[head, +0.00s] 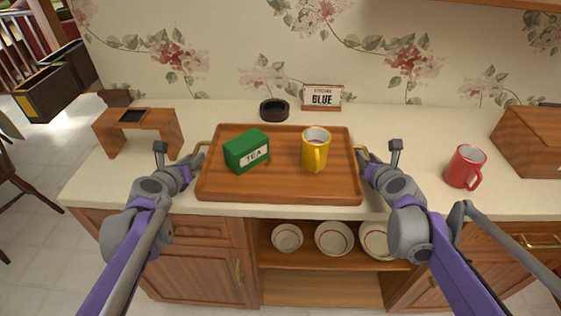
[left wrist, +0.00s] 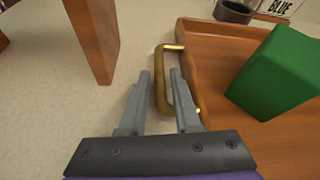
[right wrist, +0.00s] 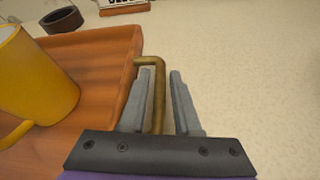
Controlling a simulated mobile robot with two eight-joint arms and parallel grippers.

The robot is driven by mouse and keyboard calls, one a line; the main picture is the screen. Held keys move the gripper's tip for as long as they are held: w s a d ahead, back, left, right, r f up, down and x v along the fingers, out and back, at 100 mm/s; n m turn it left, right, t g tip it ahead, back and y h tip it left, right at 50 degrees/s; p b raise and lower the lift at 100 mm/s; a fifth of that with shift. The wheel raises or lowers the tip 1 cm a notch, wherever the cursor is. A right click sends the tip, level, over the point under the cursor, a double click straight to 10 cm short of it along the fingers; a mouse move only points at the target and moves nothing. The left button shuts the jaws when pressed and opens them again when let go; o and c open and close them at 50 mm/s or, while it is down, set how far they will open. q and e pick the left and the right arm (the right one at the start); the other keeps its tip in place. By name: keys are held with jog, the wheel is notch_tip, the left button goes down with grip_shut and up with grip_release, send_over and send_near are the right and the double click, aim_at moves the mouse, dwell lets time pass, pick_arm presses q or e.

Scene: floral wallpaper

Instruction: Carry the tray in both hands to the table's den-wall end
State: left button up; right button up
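The brown wooden tray (head: 280,190) lies on the counter with a brass handle at each end. It carries a green tea box (head: 245,151) and a yellow mug (head: 314,152), both upright. My left gripper (head: 194,161) is at the tray's left handle. In the left wrist view its fingers are apart, with the handle bar (left wrist: 161,80) between them and a gap on the outer side. My right gripper (head: 366,159) is at the right handle.
A wooden stand (head: 165,125) is left of the tray. A dark round dish (head: 274,110) and a "BLUE" sign (head: 322,97) stand behind it. A red mug (head: 464,167) and a wooden box (head: 530,140) are at right. Bowls (head: 334,238) sit on the shelf below.

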pick_arm(q)
grip_shut()
pick_arm(e)
grip_shut()
dwell(1.1)
